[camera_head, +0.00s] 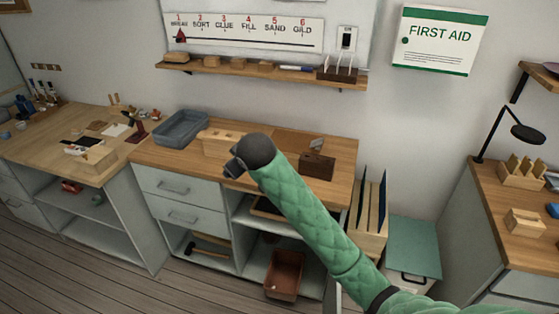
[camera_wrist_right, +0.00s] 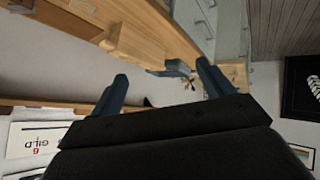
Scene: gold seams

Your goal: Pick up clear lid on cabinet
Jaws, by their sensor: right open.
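The cabinet (camera_head: 345,165) has a wooden top, pale drawers and open shelves. I cannot make out a clear lid on it in either view; my right arm covers part of the top. My right gripper (camera_head: 234,168) is over the front part of the cabinet top, near a wooden block (camera_head: 217,148). In the right wrist view its two dark fingers (camera_wrist_right: 162,70) are spread apart with nothing held between them. My left gripper is not in view.
A grey tub (camera_head: 180,129) stands at the cabinet's left end and a dark brown block (camera_head: 317,166) towards its right. A wall shelf (camera_head: 250,70) with small blocks hangs behind. A workbench (camera_head: 50,140) with scattered items stands left.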

